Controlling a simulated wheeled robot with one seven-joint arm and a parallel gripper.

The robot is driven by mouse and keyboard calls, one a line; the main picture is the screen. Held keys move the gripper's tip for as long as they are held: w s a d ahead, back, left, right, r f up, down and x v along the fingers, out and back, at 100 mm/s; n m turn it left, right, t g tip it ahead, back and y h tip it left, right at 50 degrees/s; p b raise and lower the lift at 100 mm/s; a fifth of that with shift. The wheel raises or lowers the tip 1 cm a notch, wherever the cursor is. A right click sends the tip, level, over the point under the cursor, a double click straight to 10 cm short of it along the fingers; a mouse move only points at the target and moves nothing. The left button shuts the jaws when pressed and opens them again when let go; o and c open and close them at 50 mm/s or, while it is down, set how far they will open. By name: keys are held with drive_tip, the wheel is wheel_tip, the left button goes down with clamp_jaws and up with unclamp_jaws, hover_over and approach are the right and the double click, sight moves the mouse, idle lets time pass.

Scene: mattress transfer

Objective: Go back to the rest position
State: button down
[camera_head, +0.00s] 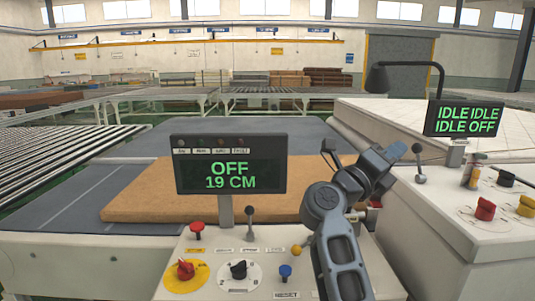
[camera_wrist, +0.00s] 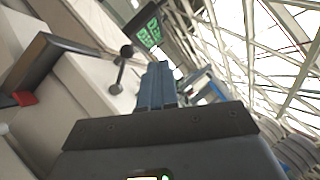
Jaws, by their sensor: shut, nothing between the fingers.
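My gripper (camera_head: 396,152) is raised above the front control panel, in front of the right console, with its fingers pointing right and away. In the wrist view its fingers (camera_wrist: 157,84) are together and hold nothing. A tan mattress slab (camera_head: 140,203) lies flat on the grey conveyor bed behind the panel, partly hidden by the display and my arm. The near display (camera_head: 231,164) reads OFF and 19 CM.
The front panel (camera_head: 215,255) has a red-on-yellow knob (camera_head: 186,269), a black knob (camera_head: 238,269), a blue button (camera_head: 285,271) and a lever (camera_head: 250,213). The right console has a lever (camera_head: 419,165) close to my gripper and a display (camera_head: 463,118) reading IDLE IDLE, IDLE OFF. Roller conveyors (camera_head: 50,150) run at left.

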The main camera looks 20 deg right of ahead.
drive_tip(key=s+a+f+n+t+y, duration=0.4)
drive_tip(key=s+f+n+t+y, duration=0.15)
drive_tip(key=s+n, duration=0.35)
drive_tip(key=s+a+f+n+t+y, duration=0.4)
drive_tip(key=s+f+n+t, duration=0.25)
drive_tip(key=n, duration=0.45)
drive_tip(key=s+a+f+n+t+y, duration=0.4)
drive_tip(key=s+f+n+t+y, duration=0.15)
drive_tip(key=s+n, duration=0.3)
drive_tip(key=s+a+f+n+g+y, duration=0.2)
drive_tip(key=s+a+n+g+y, duration=0.1)
drive_tip(key=s, duration=0.7)
drive_tip(key=s+a+f+n+g+y, duration=0.3)
drive_tip(key=s+a+n, duration=0.3)
drive_tip(key=s, duration=0.4)
drive_tip(key=shift+n+g, duration=0.55)
drive_tip(key=shift+n, duration=0.3)
drive_tip(key=c, duration=1.8)
unclamp_jaws()
